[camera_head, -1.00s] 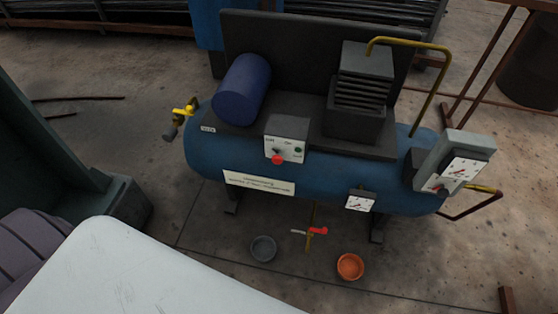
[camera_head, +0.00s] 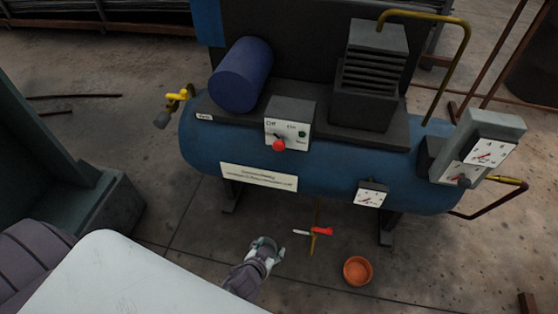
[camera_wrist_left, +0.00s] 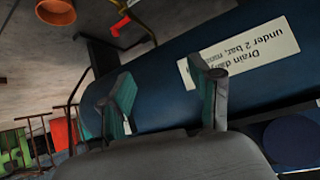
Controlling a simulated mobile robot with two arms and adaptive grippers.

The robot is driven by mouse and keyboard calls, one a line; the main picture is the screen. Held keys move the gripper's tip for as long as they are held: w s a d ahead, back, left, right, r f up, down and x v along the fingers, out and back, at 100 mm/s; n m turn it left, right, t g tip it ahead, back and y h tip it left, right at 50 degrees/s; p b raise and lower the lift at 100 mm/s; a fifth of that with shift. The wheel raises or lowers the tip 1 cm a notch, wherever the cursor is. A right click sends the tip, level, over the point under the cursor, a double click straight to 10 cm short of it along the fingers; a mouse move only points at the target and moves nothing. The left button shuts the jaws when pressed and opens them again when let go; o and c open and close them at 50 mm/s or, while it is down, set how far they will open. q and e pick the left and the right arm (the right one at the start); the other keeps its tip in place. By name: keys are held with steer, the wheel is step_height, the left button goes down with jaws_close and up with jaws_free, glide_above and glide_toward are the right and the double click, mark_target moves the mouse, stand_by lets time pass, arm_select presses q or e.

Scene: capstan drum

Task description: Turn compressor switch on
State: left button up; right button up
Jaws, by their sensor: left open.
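The compressor is a blue horizontal tank (camera_head: 330,165) with a grey control box (camera_head: 290,112) on top. The box's white front carries a red round switch knob (camera_head: 278,145) at left and small labels that are hard to read. My left gripper (camera_head: 265,243) is below the tank's printed label (camera_head: 258,177), apart from the switch. In the left wrist view, its two teal-padded fingers (camera_wrist_left: 165,95) are spread and empty in front of the blue tank (camera_wrist_left: 150,65). The switch does not show in the wrist view. My right gripper is not in view.
A drain valve with a red handle (camera_head: 322,231) and an orange bowl (camera_head: 357,270) are under the tank. A gauge (camera_head: 370,194) is on the tank's front. A grey gauge box (camera_head: 478,150) and yellow pipe stand at right. A yellow valve (camera_head: 180,97) is at left.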

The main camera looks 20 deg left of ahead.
arm_select(q)
steer(key=w+a+r+n+t+y+b, duration=0.1)
steer(key=w+r+t+b, duration=0.4)
steer(key=r, duration=0.5)
steer(key=n+t+y+b, duration=0.2)
glide_toward(278, 147)
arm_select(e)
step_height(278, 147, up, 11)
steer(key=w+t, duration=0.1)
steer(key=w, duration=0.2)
arm_select(q)
steer(key=w, duration=0.3)
steer(key=w+a+p, duration=0.1)
steer(key=w, duration=0.5)
steer(key=shift+w+a+f+p, duration=0.15)
steer(key=shift+a+f+p, duration=0.1)
steer(key=shift+a+p, duration=0.15)
steer(key=shift+w+a, duration=0.1)
steer(key=shift+w, duration=0.55)
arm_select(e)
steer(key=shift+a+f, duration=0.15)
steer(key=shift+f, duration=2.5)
arm_select(q)
steer(key=c, duration=1.1)
